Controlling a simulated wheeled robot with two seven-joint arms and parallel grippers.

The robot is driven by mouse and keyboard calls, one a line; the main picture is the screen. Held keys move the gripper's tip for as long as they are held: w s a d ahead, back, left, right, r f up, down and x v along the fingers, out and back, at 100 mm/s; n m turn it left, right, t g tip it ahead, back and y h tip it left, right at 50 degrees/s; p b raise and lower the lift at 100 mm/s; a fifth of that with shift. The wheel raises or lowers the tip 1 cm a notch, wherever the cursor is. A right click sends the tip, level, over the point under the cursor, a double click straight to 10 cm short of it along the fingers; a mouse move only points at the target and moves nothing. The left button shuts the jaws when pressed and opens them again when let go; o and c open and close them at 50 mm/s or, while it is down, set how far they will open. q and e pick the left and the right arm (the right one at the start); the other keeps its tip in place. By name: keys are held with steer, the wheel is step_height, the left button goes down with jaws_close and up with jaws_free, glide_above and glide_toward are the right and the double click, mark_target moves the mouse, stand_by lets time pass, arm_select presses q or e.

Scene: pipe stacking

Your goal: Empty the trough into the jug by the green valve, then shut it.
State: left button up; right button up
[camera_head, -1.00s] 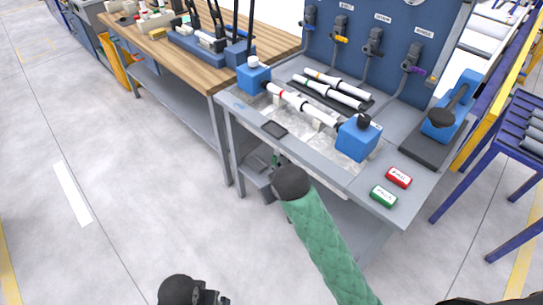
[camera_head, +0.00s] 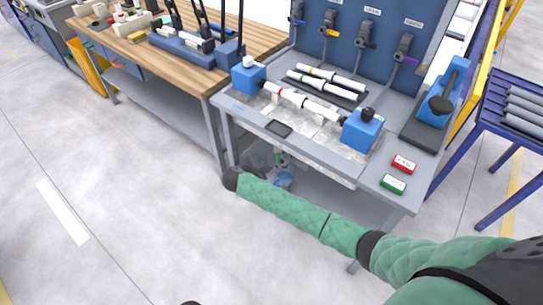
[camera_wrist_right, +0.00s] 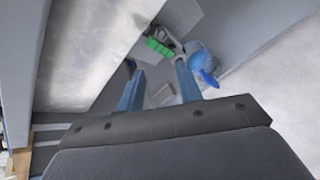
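The trough (camera_head: 336,142) is a pale shallow basin set in the grey bench top, under a white pipe. The green valve (camera_wrist_right: 158,47) shows as a green handle on a grey fitting in the right wrist view; a small green patch (camera_head: 281,160) shows below the bench in the head view. A blue item (camera_wrist_right: 203,65), apparently the jug, is beside it. It also shows low under the bench in the head view (camera_head: 283,180). My right gripper (camera_wrist_right: 158,84) is open and empty, the valve beyond its fingertips. My left gripper is out of view.
Blue clamps (camera_head: 362,129) hold the white pipe ends. A red box (camera_head: 403,165) and a green box (camera_head: 393,184) lie at the bench's right front. A bench leg (camera_head: 217,135) stands near my right wrist. The floor at left is clear.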

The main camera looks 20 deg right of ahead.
mark_target(277, 157)
arm_select(q)
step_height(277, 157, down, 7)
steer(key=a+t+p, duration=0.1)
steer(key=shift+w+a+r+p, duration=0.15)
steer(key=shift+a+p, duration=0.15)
steer(key=shift+p, duration=0.1)
arm_select(e)
steer(key=shift+w+d+f+n+t+h, duration=0.2)
steer(key=shift+w+d+f+n, duration=0.35)
steer(key=shift+w+d+n, duration=0.5)
steer(key=shift+w+d+f+n+t+h, duration=0.1)
steer(key=shift+w+d+f+n+h, duration=0.15)
steer(key=shift+w+d+f+n, duration=0.75)
steer(key=shift+w+d+f+n+t+h, duration=0.2)
steer(key=shift+w+d+n, duration=0.4)
steer(key=shift+d+n, duration=0.9)
steer(key=shift+c, duration=0.3)
jaws_close()
